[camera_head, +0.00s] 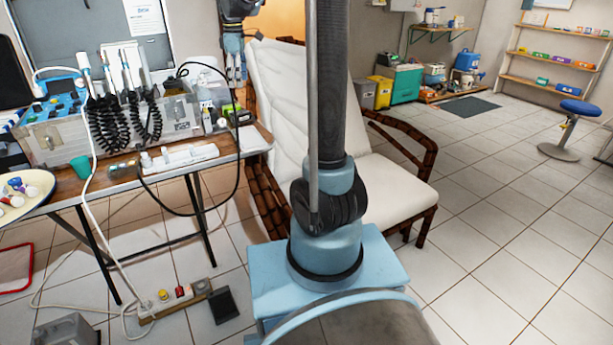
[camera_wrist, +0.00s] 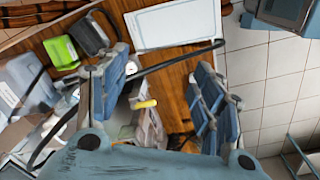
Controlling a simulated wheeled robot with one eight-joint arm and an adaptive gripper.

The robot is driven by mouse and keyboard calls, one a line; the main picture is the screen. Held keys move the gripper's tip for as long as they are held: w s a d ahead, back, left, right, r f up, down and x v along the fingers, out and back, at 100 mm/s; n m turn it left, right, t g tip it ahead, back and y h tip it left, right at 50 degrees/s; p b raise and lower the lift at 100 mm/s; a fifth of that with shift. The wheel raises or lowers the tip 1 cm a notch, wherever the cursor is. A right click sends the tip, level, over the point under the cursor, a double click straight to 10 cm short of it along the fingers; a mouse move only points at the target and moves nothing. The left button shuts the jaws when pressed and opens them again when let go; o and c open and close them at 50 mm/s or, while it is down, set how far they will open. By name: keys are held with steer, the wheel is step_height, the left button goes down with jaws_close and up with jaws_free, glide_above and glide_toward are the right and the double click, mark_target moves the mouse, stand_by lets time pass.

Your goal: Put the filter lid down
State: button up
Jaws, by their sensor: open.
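My gripper (camera_wrist: 157,92) is open, its blue-grey fingers spread apart in the wrist view with nothing held between them. Beyond the gap there is a clear, bag-like or jar-like item with a yellow tip (camera_wrist: 146,104). In the head view my gripper (camera_head: 234,77) points down above the back right part of the wooden table (camera_head: 122,180). I cannot pick out the filter lid for certain in either view. A dark grey, rounded block (camera_wrist: 90,35) lies beside a green box (camera_wrist: 61,52) left of my gripper in the wrist view.
A white sheet (camera_wrist: 172,24) lies on the table's wood. A black hose (camera_wrist: 178,60) crosses the wrist view near the fingers. A dental unit (camera_head: 57,135) with corded handpieces stands on the table. A cream reclining chair (camera_head: 290,90) stands right of it.

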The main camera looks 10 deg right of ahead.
steer(key=s+d+f+m, duration=0.1)
steer(key=s+d+m, duration=0.4)
steer(key=s, duration=0.5)
steer(key=s+d+f+m, duration=0.3)
steer(key=s+f, duration=0.3)
steer(key=s, duration=0.3)
steer(key=s+d+f+m+t, duration=0.1)
steer(key=s+d+f+m, duration=0.2)
steer(key=s+f, duration=0.3)
steer(key=s+d+f+m, duration=0.3)
steer(key=s+f, duration=0.3)
steer(key=s, duration=0.7)
steer(key=shift+d+f+m+t, duration=0.3)
steer(key=shift+d+f+m, duration=0.1)
steer(key=shift+d, duration=0.4)
